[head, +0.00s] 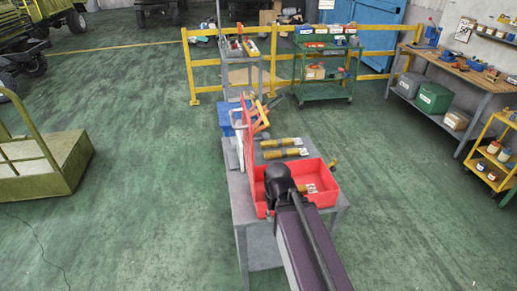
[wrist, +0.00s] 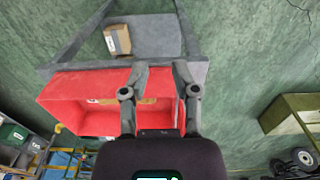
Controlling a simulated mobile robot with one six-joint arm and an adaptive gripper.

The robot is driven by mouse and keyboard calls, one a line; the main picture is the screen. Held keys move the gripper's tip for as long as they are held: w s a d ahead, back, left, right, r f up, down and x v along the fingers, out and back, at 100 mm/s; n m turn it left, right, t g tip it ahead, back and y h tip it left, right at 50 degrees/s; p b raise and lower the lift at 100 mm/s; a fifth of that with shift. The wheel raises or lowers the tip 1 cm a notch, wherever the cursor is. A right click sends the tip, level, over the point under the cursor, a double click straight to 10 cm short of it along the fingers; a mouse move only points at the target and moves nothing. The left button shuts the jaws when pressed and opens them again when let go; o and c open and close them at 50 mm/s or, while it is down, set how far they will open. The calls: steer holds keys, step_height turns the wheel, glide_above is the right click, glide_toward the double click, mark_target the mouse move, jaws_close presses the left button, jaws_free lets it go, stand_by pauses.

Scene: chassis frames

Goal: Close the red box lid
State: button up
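The red box (head: 322,180) sits open on a grey table, with a yellow-handled item (head: 306,188) inside. Its red lid (head: 248,150) stands upright along the left side in the head view. The box (wrist: 75,88) also fills the left middle of the wrist view, where the lid is hard to tell from the box's right side. My gripper (wrist: 159,68) is open, its two fingers apart over the right part of the box. In the head view my dark wrist covers the box's near left part and hides the fingertips. I cannot tell whether a finger touches the box or lid.
Several yellow-handled tools (head: 281,148) lie on the table (head: 243,212) behind the box. A tool cart (head: 240,48) stands beyond. A cardboard box (wrist: 117,40) shows on a grey surface in the wrist view.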

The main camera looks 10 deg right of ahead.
steer(key=shift+w+r, duration=0.1)
steer(key=shift+w, duration=0.15)
jaws_close()
steer(key=w+a+r+n+t+h+p, duration=0.45)
steer(key=w+a+r+h, duration=0.3)
steer(key=w+r, duration=0.35)
steer(key=w+a+r+n+t+h+p, duration=0.1)
steer(key=w+a+r+t+h, duration=0.1)
steer(key=a+r, duration=0.4)
steer(key=w+a+r+n+t+h+p, duration=0.2)
steer(key=w+a+r+t, duration=0.3)
steer(key=a, duration=0.5)
steer(key=shift+r, duration=0.95)
steer(key=shift+d, duration=0.1)
